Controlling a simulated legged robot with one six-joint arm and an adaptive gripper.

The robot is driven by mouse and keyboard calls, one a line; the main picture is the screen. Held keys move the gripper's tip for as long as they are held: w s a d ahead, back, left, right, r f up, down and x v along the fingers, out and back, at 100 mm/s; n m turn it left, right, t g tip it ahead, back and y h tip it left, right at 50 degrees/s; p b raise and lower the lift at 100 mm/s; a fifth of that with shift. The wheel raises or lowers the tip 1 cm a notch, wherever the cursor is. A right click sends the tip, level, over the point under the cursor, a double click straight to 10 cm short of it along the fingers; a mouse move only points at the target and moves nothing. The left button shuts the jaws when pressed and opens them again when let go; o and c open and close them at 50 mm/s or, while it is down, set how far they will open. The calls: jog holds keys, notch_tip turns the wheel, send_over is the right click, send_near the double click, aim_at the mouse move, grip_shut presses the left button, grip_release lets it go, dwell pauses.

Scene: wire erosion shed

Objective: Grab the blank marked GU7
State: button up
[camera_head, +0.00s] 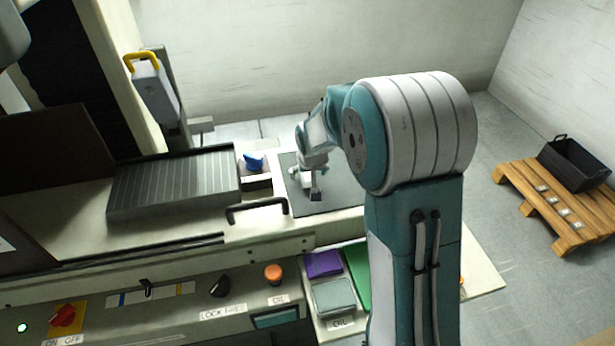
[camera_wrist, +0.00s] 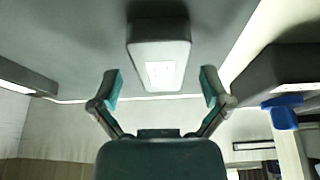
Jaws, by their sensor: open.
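A grey block (camera_wrist: 160,52) with a white label stands just ahead of my open gripper (camera_wrist: 160,78) in the wrist view. It lies between the lines of the two spread fingers, with a gap on each side. The label's marking is too small to read, so I cannot tell whether it says GU7. In the head view the same block (camera_head: 316,195) shows small and dark on a dark mat (camera_head: 330,198), right below my gripper (camera_head: 311,176). I cannot tell how far the fingertips reach beside it.
A dark holder (camera_head: 257,181) with a blue piece (camera_head: 254,161) stands left of the mat. A black handle (camera_head: 257,208) stands in front. A ribbed grey slab (camera_head: 175,181) lies further left. A wooden pallet (camera_head: 540,205) bears a black crate (camera_head: 576,165) and several small labelled pieces.

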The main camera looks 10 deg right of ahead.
jog(key=shift+a+f, duration=0.2)
jog(key=shift+f, duration=0.05)
dwell(0.3)
jog(key=shift+d, duration=0.15)
grip_shut()
